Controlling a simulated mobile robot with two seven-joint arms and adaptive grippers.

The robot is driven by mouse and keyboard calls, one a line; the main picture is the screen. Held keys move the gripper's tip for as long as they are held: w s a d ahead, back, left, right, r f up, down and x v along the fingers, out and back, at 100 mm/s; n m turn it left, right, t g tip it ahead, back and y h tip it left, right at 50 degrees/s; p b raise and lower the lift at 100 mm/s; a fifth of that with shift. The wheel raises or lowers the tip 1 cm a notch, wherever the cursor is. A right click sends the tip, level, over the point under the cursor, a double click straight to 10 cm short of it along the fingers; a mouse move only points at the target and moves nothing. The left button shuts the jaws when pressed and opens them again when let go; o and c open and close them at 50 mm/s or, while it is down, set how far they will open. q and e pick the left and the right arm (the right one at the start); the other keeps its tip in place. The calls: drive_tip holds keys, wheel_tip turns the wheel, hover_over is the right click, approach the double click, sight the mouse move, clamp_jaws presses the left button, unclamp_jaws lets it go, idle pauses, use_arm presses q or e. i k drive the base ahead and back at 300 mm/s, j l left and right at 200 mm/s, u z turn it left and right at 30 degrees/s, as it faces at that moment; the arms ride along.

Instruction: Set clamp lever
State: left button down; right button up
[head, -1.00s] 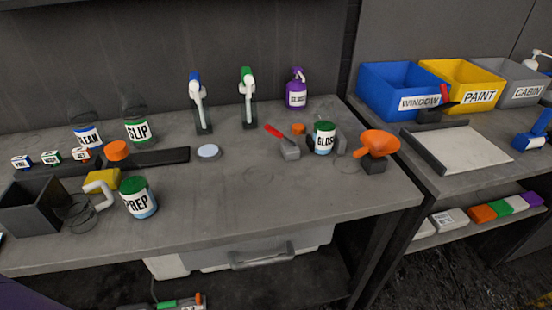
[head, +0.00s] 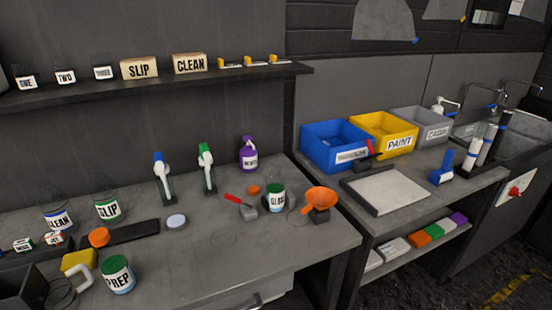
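Two red levers show in the head view. One red lever (head: 232,198) sticks up at a slant to the left from a small grey block (head: 248,212) on the left bench, beside the GLOSS jar (head: 276,198). The other red lever (head: 370,147) stands nearly upright on a dark piece (head: 368,162) in front of the blue WINDOW bin. I cannot tell which one is the clamp lever. Neither of my grippers is in view.
A white-topped tray (head: 390,190) lies on the right bench (head: 435,200). Spray bottles and jars stand on the left bench (head: 215,250), whose front middle is clear. A sink (head: 500,140) is at far right.

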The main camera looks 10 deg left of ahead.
sight(228, 197)
drive_tip(key=l, duration=0.5)
drive_tip(key=k+l, duration=0.15)
drive_tip(key=l, duration=0.4)
drive_tip(key=l+u, duration=0.1)
drive_tip(key=l, duration=0.4)
drive_tip(key=i+j, duration=0.35)
